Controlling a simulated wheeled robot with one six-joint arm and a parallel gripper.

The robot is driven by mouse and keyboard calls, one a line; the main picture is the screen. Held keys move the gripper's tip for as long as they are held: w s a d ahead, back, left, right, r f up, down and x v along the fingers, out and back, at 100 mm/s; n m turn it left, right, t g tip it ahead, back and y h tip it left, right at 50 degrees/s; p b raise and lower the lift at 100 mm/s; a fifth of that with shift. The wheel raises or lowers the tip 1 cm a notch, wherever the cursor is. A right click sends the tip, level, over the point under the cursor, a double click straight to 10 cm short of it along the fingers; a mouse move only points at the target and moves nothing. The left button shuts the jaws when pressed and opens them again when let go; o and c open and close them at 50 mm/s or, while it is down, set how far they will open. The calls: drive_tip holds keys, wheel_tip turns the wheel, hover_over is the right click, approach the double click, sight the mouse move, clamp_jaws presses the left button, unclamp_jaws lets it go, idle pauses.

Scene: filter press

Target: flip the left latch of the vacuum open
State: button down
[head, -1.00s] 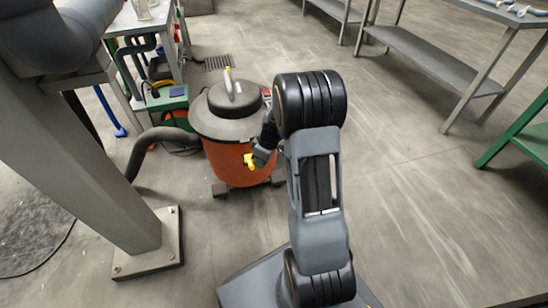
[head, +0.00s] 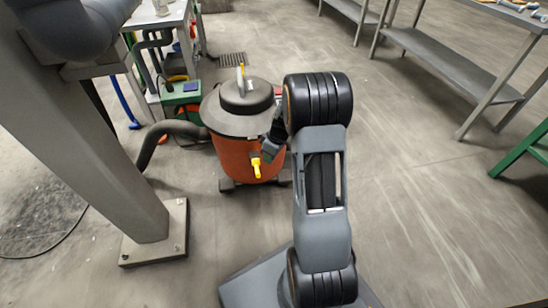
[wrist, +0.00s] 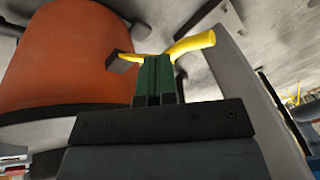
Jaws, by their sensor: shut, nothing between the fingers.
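The vacuum (head: 236,155) has an orange drum and a grey lid and stands upright on the floor, left of my arm in the head view. A yellow latch lever (head: 256,167) is on its near side, pointing downward. In the wrist view the drum (wrist: 65,50) fills the left, and the yellow lever (wrist: 190,45) reaches right from a dark block. My gripper (wrist: 154,62) has green fingers, shut and empty, right at the lever. Whether they touch it, I cannot tell. In the head view my arm partly hides the gripper and the vacuum's right side.
A grey hose (head: 165,135) runs from the vacuum to the left. A steel column (head: 95,140) with a bolted foot stands at left. A green box (head: 181,95) and a bench are behind the vacuum. A grey shelf table (head: 450,70) stands at right; floor before it is clear.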

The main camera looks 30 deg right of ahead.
drive_tip(key=s+d+r+p, duration=0.4)
drive_tip(key=s+r, duration=0.3)
drive_tip(key=r, duration=0.2)
drive_tip(key=shift+d+p, duration=0.25)
drive_tip(key=shift+p, duration=0.05)
drive_tip(key=shift+r, duration=0.15)
idle(0.5)
drive_tip(key=s+a+r+m+t+h+p, duration=0.1)
drive_tip(key=a+r+p, duration=0.4)
drive_tip(key=r+p, duration=0.5)
drive_tip(key=s+a+r+m+h+p, duration=0.1)
drive_tip(key=s+a+r+m+p, duration=0.2)
drive_tip(key=s+a+r+p, duration=0.3)
drive_tip(key=s+a+r+m+t+h+p, duration=0.1)
drive_tip(key=a+r+p, duration=0.4)
drive_tip(key=r+p, duration=1.1)
wheel_tip(320, 180, up, 13)
drive_tip(key=shift+s+a+f+m+t, duration=0.15)
drive_tip(key=shift+s+m+t, duration=0.15)
drive_tip(key=shift+s+m, duration=0.75)
